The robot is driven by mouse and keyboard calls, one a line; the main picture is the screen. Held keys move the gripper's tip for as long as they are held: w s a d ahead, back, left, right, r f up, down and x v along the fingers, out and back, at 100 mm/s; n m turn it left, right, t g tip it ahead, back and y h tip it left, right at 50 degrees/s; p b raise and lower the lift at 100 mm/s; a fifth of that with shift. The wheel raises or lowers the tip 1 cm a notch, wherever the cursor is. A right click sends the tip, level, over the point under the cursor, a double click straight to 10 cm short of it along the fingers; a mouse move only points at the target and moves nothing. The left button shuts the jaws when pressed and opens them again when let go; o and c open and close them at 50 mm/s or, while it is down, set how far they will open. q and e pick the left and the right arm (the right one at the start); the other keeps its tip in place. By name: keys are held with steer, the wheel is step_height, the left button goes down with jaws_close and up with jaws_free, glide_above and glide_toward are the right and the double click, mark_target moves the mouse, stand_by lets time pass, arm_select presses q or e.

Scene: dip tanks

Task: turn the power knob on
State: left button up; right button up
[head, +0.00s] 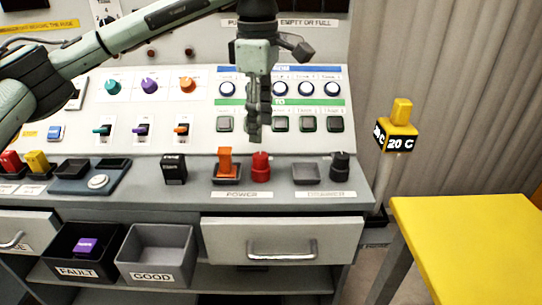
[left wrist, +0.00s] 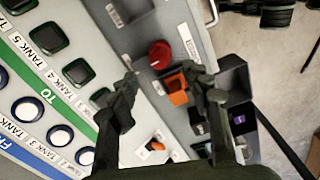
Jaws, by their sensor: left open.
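A red knob (head: 260,166) stands upright on the front ledge of the console, above a label reading POWER (head: 241,194). Just left of it an orange block-shaped piece (head: 226,163) stands in a dark square base. My left gripper (head: 256,135) points down above and behind the red knob, apart from it. In the left wrist view its two fingers (left wrist: 163,82) are spread with nothing held. The red knob (left wrist: 160,54) lies beyond the fingertips, and the orange piece (left wrist: 178,88) shows between the fingers. My right gripper is not in view.
A black knob (head: 340,165) and an empty grey socket (head: 305,173) are to the right. Buttons and small coloured switches cover the sloped panel. Below are a drawer (head: 283,240), a FAULT bin (head: 77,270) holding a purple block, and an empty GOOD bin (head: 152,277). A yellow table (head: 470,235) stands right.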

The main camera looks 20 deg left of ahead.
mark_target(261, 155)
arm_select(q)
steer(key=f, duration=0.7)
steer(key=shift+w+a, duration=0.15)
steer(key=shift+w, duration=0.05)
steer(key=shift+f+p, duration=0.3)
steer(key=shift+f, duration=0.05)
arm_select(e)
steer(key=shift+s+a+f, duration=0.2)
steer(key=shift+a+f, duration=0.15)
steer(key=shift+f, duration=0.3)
arm_select(q)
jaws_close()
